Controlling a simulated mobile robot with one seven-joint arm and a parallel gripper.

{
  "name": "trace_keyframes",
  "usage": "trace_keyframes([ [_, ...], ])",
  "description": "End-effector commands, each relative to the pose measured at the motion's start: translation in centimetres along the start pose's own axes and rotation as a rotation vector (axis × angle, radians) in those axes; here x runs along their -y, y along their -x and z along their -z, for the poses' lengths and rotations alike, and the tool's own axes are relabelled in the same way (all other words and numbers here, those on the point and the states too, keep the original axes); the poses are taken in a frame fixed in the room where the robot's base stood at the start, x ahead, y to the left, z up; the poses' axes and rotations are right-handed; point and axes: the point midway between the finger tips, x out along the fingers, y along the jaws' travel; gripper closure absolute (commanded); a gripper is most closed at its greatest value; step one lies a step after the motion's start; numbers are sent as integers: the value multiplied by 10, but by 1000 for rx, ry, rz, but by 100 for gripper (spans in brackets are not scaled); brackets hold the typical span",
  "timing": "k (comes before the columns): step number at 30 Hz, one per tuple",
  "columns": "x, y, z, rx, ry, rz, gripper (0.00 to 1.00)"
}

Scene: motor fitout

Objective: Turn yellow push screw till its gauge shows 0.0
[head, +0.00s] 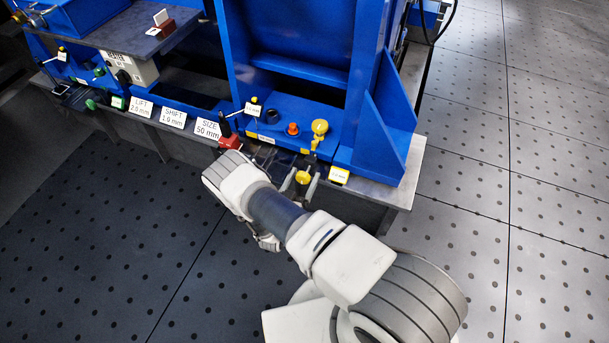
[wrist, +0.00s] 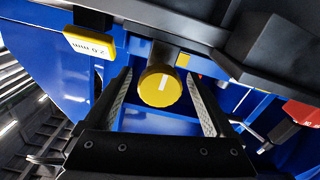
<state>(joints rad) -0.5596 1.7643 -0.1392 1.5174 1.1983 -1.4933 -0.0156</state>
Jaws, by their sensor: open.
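The yellow push screw (head: 303,177) is a round knob low on the front of the blue machine's base. My gripper (head: 301,183) is open, with one finger on each side of the knob; in the wrist view the fingers (wrist: 158,78) show gaps to the knob. A yellow-framed gauge (head: 339,175) sits right of the screw in the head view. In the wrist view this gauge (wrist: 89,45) is tilted and appears to read 2.0 mm.
A second yellow knob (head: 320,127) and an orange button (head: 292,129) stand on the blue base above. A red block (head: 230,142) with a black handle is to the left, beside the SIZE 50 mm sign (head: 208,129). The floor to the right is clear.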

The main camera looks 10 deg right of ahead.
Motion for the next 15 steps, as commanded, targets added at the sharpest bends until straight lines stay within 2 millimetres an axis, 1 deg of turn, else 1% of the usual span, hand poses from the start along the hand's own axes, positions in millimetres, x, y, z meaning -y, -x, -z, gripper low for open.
trace_keyframes([
  [4,0,0,0,0,0,0,11],
  [5,0,0,0,0,0,0,15],
  [6,0,0,0,0,0,0,22],
  [11,0,0,0,0,0,0,51],
  [15,0,0,0,0,0,0,76],
])
